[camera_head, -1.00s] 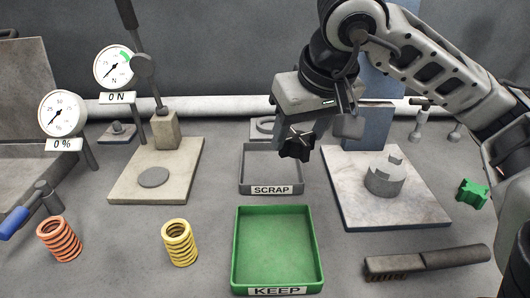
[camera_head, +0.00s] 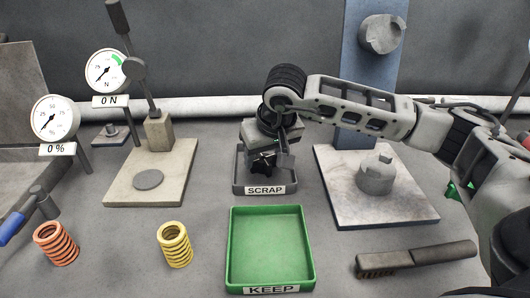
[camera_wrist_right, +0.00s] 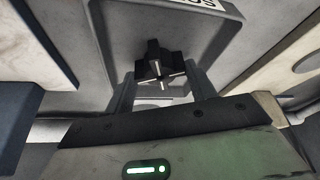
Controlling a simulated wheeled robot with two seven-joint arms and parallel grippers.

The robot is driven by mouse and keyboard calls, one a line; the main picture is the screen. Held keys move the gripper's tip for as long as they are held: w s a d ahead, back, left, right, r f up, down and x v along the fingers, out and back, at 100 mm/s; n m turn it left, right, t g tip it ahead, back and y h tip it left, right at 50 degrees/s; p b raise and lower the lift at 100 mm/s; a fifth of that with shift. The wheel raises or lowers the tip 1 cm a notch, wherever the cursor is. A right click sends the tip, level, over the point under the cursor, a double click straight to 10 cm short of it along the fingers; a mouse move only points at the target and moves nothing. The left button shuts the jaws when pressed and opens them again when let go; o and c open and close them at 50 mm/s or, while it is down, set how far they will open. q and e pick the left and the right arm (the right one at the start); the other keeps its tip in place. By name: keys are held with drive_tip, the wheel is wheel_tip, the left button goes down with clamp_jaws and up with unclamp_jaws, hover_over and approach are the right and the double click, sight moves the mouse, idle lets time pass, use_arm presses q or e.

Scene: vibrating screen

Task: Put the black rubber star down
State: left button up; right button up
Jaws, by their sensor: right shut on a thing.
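The black rubber star (camera_head: 262,165) is held in my right gripper (camera_head: 272,163), low over the grey SCRAP tray (camera_head: 238,182). In the right wrist view the star (camera_wrist_right: 160,62) sits between the two fingers, with the tray's grey floor (camera_wrist_right: 205,45) behind it. I cannot tell whether the star touches the tray floor. My gripper and arm hide much of the tray's back. The green KEEP tray (camera_head: 306,250) stands in front of it and is empty. My left gripper is not in view.
A plate with a grey notched cylinder (camera_head: 376,175) stands right of the tray. A pale press base (camera_head: 125,190) is to the left. A green piece (camera_head: 453,190) is partly hidden by my arm.

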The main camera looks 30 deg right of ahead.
drive_tip(key=shift+f, duration=0.2)
drive_tip(key=o, duration=1)
drive_tip(key=shift+r, duration=0.45)
drive_tip(key=v, duration=1.1)
drive_tip(key=shift+s+a+r, duration=0.1)
drive_tip(key=shift+s+r, duration=0.1)
drive_tip(key=shift+r, duration=0.05)
